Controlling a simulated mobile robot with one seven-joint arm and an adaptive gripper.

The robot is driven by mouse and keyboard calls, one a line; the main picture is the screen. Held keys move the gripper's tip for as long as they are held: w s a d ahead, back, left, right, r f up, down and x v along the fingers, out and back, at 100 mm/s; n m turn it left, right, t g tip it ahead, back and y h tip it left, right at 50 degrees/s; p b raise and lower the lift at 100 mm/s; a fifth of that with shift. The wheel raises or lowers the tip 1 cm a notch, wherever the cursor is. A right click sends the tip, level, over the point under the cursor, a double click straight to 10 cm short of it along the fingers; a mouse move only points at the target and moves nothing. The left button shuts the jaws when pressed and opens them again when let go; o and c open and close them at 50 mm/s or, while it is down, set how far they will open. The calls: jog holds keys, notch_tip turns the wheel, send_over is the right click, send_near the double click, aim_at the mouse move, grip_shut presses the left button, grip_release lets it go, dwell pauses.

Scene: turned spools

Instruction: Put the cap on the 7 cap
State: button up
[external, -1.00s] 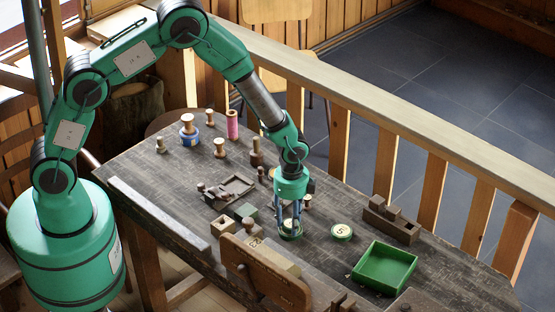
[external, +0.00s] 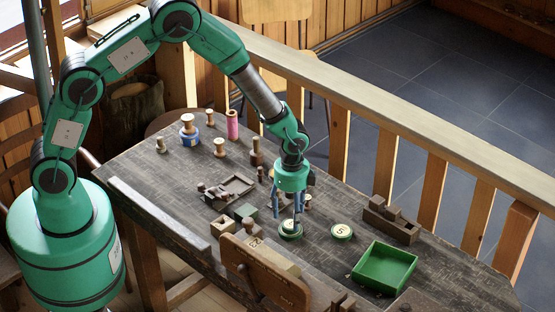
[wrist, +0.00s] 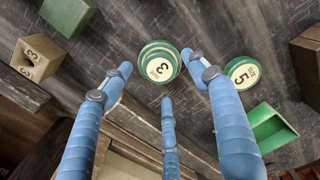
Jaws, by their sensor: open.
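A round green cap with a cream disc marked 3 (wrist: 160,65) lies on top of another green cap (wrist: 151,46), whose rim shows beneath it; the lower cap's number is hidden. The upper one sits a little off centre. The stack (external: 290,229) stands on the table in the external view. A second green cap, marked 5 (wrist: 243,73), lies apart to its right, also in the external view (external: 342,231). My gripper (external: 287,213) is open and empty, with its blue fingers pointing down just above the stack.
A green tray (external: 384,268) and a brown block holder (external: 392,222) stand to the right. Small boxes (external: 222,225), one numbered 3 in the wrist view (wrist: 36,60), and a green block (wrist: 68,14) are to the left. Wooden spools (external: 219,147) stand farther back. A wooden chair back (external: 266,275) is in front.

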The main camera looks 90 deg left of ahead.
notch_tip(320, 180, up, 9)
dwell(0.4)
jog(key=shift+r, duration=0.15)
dwell(0.6)
notch_tip(320, 180, up, 14)
jog(key=n+t, duration=0.1)
jog(key=n, duration=0.1)
send_over(291, 226)
jog(key=s+d, duration=0.4)
jog(key=s+d+r+n+t, duration=0.1)
jog(key=s+d+r, duration=0.1)
jog(key=s+r, duration=0.3)
jog(key=s+d+r+n+t, duration=0.1)
jog(key=s+d+r, duration=0.15)
jog(key=r, duration=0.45)
jog(key=s+d+r+n+t, duration=0.1)
jog(key=s+d+r, duration=0.1)
jog(key=s, duration=0.5)
jog(key=s+d+r+n, duration=0.2)
jog(key=s+r, duration=0.3)
jog(key=s, duration=0.3)
jog(key=s+d+r+n+t, duration=0.1)
jog(key=s+d+r+n, duration=0.1)
jog(key=s, duration=0.6)
notch_tip(291, 226, up, 2)
jog(key=shift+d+r+t, duration=0.15)
jog(key=shift+d+t, duration=0.15)
jog(key=shift+d, duration=0.4)
jog(key=shift+s, duration=0.1)
